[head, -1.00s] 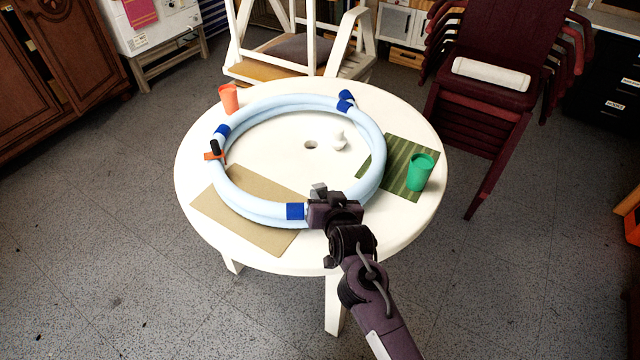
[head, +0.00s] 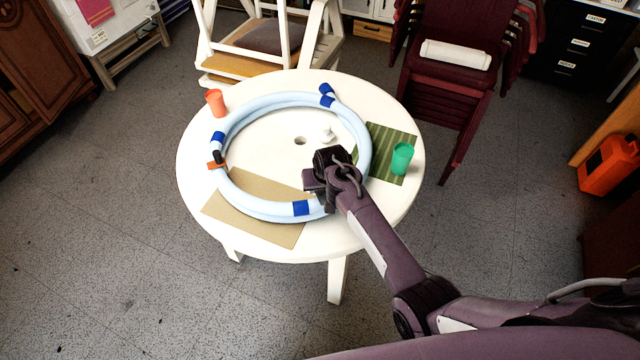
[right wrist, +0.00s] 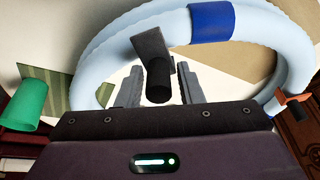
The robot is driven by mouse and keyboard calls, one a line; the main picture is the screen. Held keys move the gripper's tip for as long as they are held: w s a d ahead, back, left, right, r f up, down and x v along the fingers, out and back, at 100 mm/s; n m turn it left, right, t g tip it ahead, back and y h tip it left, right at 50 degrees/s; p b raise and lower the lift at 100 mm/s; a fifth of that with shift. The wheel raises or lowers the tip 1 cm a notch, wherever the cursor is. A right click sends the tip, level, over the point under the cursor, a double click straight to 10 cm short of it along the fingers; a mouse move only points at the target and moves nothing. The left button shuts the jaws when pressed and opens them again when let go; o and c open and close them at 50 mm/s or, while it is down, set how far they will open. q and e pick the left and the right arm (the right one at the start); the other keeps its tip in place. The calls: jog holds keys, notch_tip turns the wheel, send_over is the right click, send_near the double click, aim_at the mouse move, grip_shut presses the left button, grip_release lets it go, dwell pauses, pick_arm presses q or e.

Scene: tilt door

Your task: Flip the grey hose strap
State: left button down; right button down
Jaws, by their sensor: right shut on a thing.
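A pale blue hose coil (head: 362,140) with dark blue bands lies on the round white table (head: 290,245). In the right wrist view the grey hose strap (right wrist: 151,44), a grey plate with a black cylindrical handle, stands at the hose. My right gripper (right wrist: 160,86) has its fingers on both sides of the handle and is shut on it. An orange strap with a black lever (head: 218,159) sits on the coil's left side. My left gripper is not in view.
An orange cup (head: 215,102) stands left behind the coil, a green cup (head: 402,158) on a striped green mat (head: 385,140) at right. A brown mat (head: 262,228) lies under the coil's near side. A small white object (head: 327,135) is inside the ring.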

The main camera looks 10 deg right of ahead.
jog(key=shift+w+f+g, duration=0.2)
jog(key=shift+g, duration=0.3)
jog(key=c, duration=1.3)
grip_release()
jog(key=shift+d+f, duration=0.1)
jog(key=shift+o, duration=0.2)
jog(key=v, duration=0.7)
jog(key=shift+r+b, duration=0.3)
jog(key=shift+r, duration=0.1)
